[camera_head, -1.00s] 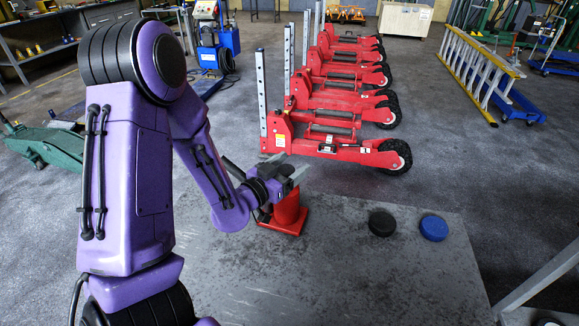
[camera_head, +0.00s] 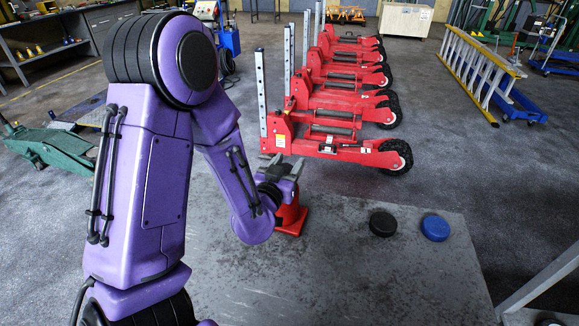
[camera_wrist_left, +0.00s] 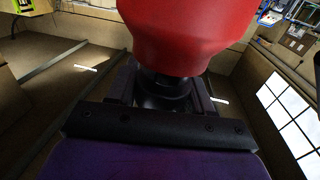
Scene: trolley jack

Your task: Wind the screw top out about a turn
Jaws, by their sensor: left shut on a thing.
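The red jack (camera_head: 291,217) stands upright on the grey table (camera_head: 340,285), partly behind my left arm. Its body (camera_wrist_left: 188,35) fills the top middle of the left wrist view, with the dark screw top (camera_wrist_left: 163,92) next to it. My left gripper (camera_head: 284,167) is at the top of the jack, with its fingers pointing away from me. In the left wrist view the gripper (camera_wrist_left: 165,90) has a finger on either side of the screw top and is shut on it. The screw's thread is hidden. My right gripper is out of view.
A black round puck (camera_head: 382,223) and a blue one (camera_head: 435,228) lie on the table to the right of the jack. Bare table lies in front. Several red trolley jacks (camera_head: 330,146) stand on the floor beyond, and a green jack (camera_head: 50,148) is at left.

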